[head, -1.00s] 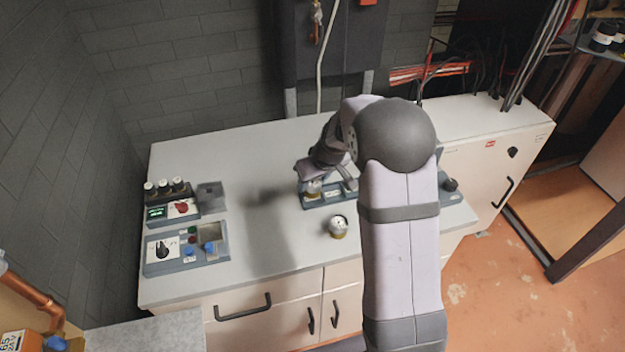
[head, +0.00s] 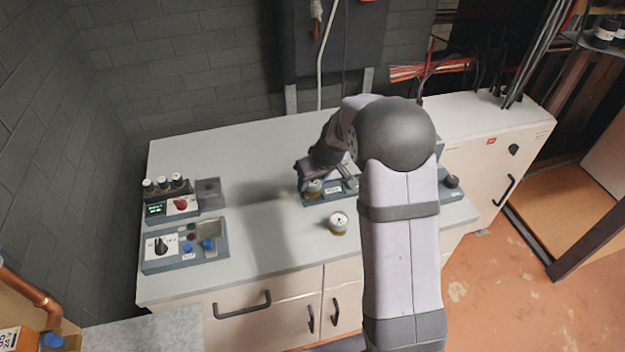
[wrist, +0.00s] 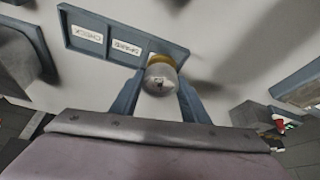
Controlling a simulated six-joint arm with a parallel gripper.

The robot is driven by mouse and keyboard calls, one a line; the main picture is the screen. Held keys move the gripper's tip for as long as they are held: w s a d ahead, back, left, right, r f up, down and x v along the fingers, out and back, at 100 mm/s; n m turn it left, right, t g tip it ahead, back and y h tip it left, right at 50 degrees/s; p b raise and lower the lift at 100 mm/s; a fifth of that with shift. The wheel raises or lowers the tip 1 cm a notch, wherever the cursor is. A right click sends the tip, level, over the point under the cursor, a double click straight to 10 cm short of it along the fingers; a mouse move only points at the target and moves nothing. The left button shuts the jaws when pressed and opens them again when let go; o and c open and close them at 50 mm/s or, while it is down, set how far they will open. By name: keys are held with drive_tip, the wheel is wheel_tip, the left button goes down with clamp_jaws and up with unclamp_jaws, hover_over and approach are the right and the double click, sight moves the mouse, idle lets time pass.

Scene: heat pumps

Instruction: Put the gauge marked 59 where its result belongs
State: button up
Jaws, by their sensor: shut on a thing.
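My gripper (wrist: 160,92) is shut on a round silver gauge (wrist: 160,77) with a yellowish base. Its marking is not readable. In the head view my gripper (head: 312,180) and the held gauge (head: 313,187) are at the left end of a blue-grey labelled tray (head: 342,188). In the wrist view the tray (wrist: 66,30) has white label plates, one reading CHECK (wrist: 87,35). The gauge overlaps the tray's end opposite CHECK; I cannot tell whether it touches the tray. A second gauge (head: 338,222) stands upright on the bench in front of the tray; its number is too small to read.
A control box with a black knob (head: 161,247) and blue buttons is at the bench's left. Behind it are a unit with a green display (head: 156,210), several white-topped black cylinders (head: 164,184) and a grey open box (head: 208,192). The bench middle (head: 255,235) is clear.

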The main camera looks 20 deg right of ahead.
sight(314, 182)
drive_tip(key=shift+f+b, duration=0.55)
drive_tip(key=shift+f, duration=0.05)
drive_tip(key=o, duration=1.4)
drive_tip(key=shift+b+v, duration=0.8)
drive_tip(key=shift+v, duration=2.85)
drive_tip(key=shift+s, duration=0.15)
drive_tip(key=s+a+f+m+g, duration=0.1)
drive_tip(key=s, duration=0.8)
drive_tip(key=s+a+f+m+g, duration=0.1)
drive_tip(key=s+f+g, duration=0.1)
drive_tip(key=s, duration=0.7)
drive_tip(key=s+a+f+g+h, duration=0.1)
drive_tip(key=s+a+f, duration=0.1)
drive_tip(key=s, duration=0.7)
drive_tip(key=shift+m+g+p, duration=0.3)
drive_tip(key=shift+m+p, duration=0.05)
drive_tip(key=shift+m, duration=0.05)
